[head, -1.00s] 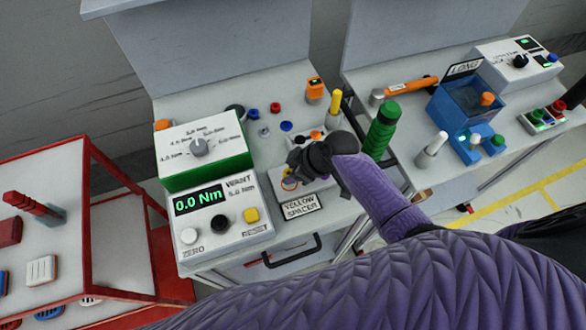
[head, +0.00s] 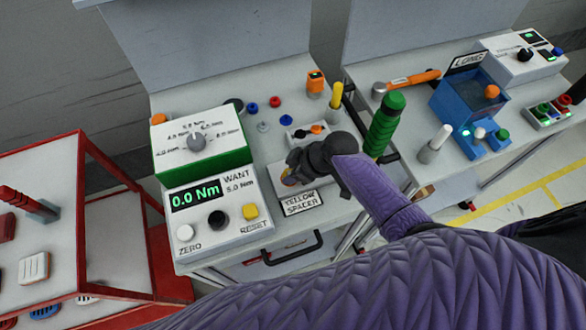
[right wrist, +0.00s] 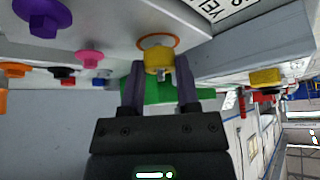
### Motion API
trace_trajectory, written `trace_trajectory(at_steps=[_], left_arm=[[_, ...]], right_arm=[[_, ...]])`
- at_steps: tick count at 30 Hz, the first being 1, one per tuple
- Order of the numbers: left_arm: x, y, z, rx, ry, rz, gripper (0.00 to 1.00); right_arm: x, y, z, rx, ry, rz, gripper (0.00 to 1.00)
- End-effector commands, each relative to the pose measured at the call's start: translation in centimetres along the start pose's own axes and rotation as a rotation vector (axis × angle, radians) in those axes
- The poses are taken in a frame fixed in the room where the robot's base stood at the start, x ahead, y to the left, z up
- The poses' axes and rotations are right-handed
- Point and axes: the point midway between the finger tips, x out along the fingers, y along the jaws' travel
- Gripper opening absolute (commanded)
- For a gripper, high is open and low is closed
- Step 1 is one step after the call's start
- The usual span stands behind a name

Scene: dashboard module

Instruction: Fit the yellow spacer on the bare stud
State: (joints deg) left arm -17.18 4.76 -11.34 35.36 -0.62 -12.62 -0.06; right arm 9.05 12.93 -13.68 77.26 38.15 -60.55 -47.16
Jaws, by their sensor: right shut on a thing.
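My right gripper (head: 298,172) is low over the bench, at the plate behind the YELLOW SPACER label (head: 301,203). In the right wrist view its two fingers (right wrist: 160,82) stand on either side of the yellow spacer (right wrist: 158,60) and are shut on it. A small metal tip shows at the spacer's near end, and an orange ring (right wrist: 158,41) lies on the plate just behind it. I cannot tell which post is the bare stud. My left gripper is not in view.
The torque meter (head: 218,210) reads 0.0 Nm and stands left of the gripper. Blue and red knobs (head: 274,101) and a grey knob (head: 264,126) are behind it. A tall green handle (head: 384,126) stands close on the right. A red rack (head: 90,160) is at the left.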

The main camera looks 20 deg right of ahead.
Motion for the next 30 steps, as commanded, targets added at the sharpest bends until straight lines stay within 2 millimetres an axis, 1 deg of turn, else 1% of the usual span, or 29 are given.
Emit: trace_trajectory(at_steps=[9, 10, 11, 12, 14, 15, 24, 26, 30], left_arm=[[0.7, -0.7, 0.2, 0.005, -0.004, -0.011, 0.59], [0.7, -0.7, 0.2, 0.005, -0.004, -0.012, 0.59], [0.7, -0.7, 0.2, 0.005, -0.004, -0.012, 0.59], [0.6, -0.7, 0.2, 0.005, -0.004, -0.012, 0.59], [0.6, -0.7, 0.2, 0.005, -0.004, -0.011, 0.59], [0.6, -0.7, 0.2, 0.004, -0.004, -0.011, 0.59], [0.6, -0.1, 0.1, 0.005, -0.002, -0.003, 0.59], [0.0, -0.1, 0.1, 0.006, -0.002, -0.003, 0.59], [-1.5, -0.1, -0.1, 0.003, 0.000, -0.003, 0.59]], right_arm=[[0.8, 0.0, 0.5, 0.000, 0.000, 0.000, 0.00], [0.7, 0.0, 0.4, 0.000, 0.000, 0.000, 0.44], [0.7, 0.0, 0.4, 0.000, 0.000, 0.000, 0.51], [0.7, 0.0, 0.4, 0.000, 0.000, 0.000, 0.59], [0.7, 0.0, 0.4, 0.000, 0.000, 0.000, 0.72], [0.7, 0.0, 0.4, 0.000, 0.000, 0.000, 0.80], [0.6, 0.0, 0.4, 0.000, -0.001, 0.000, 0.81], [-0.4, 0.1, 0.3, 0.001, -0.001, 0.001, 0.81], [-3.8, 0.1, 0.2, -0.001, -0.001, 0.003, 0.81]])
